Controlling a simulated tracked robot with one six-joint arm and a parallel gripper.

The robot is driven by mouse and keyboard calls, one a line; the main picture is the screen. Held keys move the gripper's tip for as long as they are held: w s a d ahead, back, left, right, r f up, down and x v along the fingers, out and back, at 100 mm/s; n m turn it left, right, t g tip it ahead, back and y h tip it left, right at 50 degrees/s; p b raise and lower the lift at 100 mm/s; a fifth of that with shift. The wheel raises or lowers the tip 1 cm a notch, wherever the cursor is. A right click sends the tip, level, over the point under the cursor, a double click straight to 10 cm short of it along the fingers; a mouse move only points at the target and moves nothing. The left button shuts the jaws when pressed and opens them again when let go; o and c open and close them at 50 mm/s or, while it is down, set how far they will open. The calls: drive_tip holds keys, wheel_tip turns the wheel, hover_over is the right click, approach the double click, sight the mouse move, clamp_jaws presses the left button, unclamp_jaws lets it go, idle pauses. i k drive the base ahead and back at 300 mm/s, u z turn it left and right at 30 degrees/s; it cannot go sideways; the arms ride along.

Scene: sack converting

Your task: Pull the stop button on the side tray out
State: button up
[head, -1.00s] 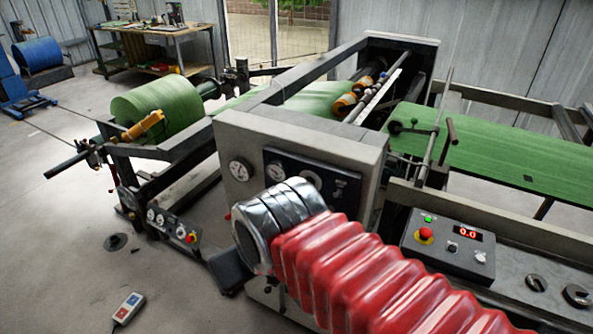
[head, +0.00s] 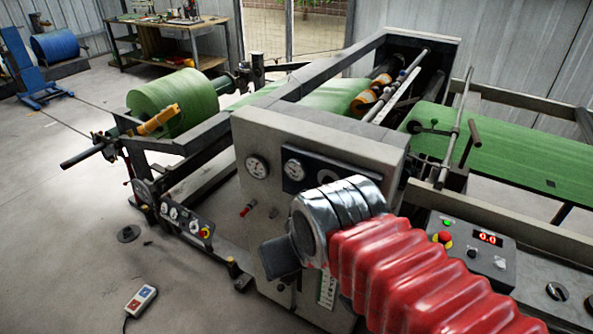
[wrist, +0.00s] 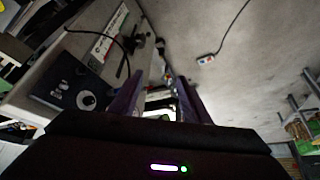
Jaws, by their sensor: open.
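A red stop button (head: 442,238) with a yellow collar is on the grey control box (head: 470,251), which stands on the grey side tray (head: 533,276) at the right. A second red-and-yellow button (head: 205,233) is on the low gauge panel at the machine's left. My red-sleeved arm crosses the head view in front of the machine. My gripper is left of the control box and apart from both buttons; the arm mostly hides it there. In the wrist view my gripper (wrist: 157,92) is open, with nothing visible between its fingers. I cannot make out the stop button there.
The machine's cabinet (head: 290,140) with gauges stands close behind my arm. A green roll (head: 172,100) is at the left and green web (head: 500,155) runs right. A pendant (head: 141,300) with a cable lies on the floor. Floor at the left is mostly clear.

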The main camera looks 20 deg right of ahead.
sight(445, 236)
drive_tip(key=z, duration=2.15)
